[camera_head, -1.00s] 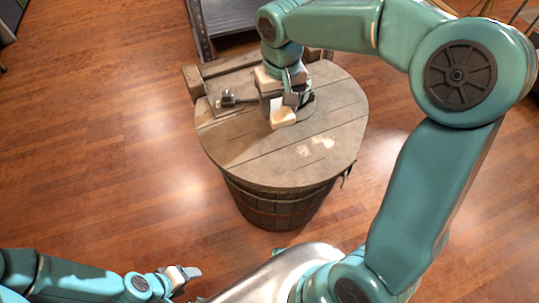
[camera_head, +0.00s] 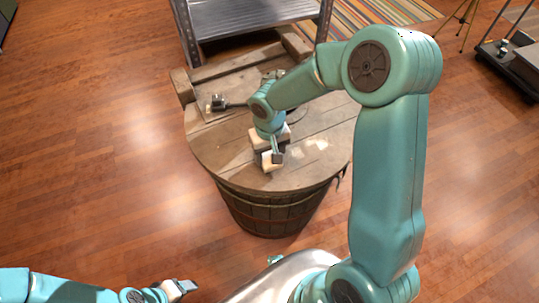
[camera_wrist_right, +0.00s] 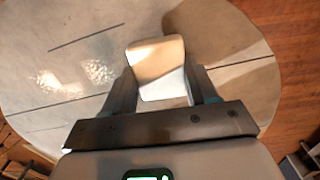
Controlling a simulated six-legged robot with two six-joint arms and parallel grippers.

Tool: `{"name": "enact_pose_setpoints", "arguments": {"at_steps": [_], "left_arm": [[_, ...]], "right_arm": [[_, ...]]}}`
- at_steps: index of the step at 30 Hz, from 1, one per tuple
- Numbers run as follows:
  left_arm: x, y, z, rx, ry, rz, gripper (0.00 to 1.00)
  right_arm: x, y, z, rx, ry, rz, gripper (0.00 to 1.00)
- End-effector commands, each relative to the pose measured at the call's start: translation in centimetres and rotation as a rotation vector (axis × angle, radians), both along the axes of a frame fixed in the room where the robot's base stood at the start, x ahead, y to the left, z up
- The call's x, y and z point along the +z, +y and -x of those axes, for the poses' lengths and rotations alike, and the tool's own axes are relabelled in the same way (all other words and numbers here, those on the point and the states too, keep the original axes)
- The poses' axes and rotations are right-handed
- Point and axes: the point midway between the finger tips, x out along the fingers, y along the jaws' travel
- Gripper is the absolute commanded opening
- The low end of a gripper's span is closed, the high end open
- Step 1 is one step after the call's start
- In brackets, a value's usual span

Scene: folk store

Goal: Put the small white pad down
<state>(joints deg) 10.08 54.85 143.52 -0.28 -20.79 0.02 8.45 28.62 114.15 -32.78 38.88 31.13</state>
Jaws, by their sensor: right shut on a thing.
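The small white pad (camera_head: 266,165) is between the fingers of my right gripper (camera_head: 272,158), over the front part of the round wooden barrel lid (camera_head: 215,145). In the right wrist view the pad (camera_wrist_right: 158,72) is a pale, rounded square, partly in shadow, with a finger against each side. My right gripper (camera_wrist_right: 160,90) is shut on it. I cannot tell whether the pad touches the lid. My left gripper (camera_head: 183,287) is low at the left, away from the barrel; its jaw opening is not clear.
A dark, handled object (camera_head: 220,102) lies on a board at the lid's back left. A metal shelf (camera_head: 250,18) stands close behind the barrel. Bare lid lies left and right of the pad. A striped rug (camera_head: 370,15) lies behind, with open wooden floor around.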

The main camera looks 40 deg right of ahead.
Motion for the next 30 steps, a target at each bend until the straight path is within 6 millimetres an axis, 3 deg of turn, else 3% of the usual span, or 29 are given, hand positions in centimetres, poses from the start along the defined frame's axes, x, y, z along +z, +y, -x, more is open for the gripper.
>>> {"name": "enact_pose_setpoints", "arguments": {"at_steps": [2,13,14,15,16,25,30], "left_arm": [[-0.2,0.0,0.0,0.0,0.0,0.0,0.62],[-0.7,0.0,0.0,0.0,0.0,0.0,0.62],[-0.5,0.0,0.0,0.0,0.0,0.0,0.62],[-0.5,0.0,0.0,0.0,0.0,0.0,0.62],[-0.5,0.0,0.0,0.0,0.0,0.0,0.62],[-0.2,0.0,0.0,0.0,0.0,0.0,0.62],[0.3,0.0,0.0,0.0,0.0,0.0,0.62]], "right_arm": [[-1.0,0.0,0.1,0.0,0.003,-0.001,0.25],[-1.4,0.0,0.0,0.0,0.0,-0.001,0.25],[-1.2,0.0,0.0,0.0,0.0,-0.001,0.68],[-1.2,0.0,0.0,0.0,0.0,-0.001,0.81],[-1.2,0.0,0.0,0.0,0.0,-0.001,0.83],[-0.9,0.0,0.0,0.0,0.0,0.0,0.83],[1.3,0.0,-0.1,-0.001,-0.006,0.001,0.83]]}}
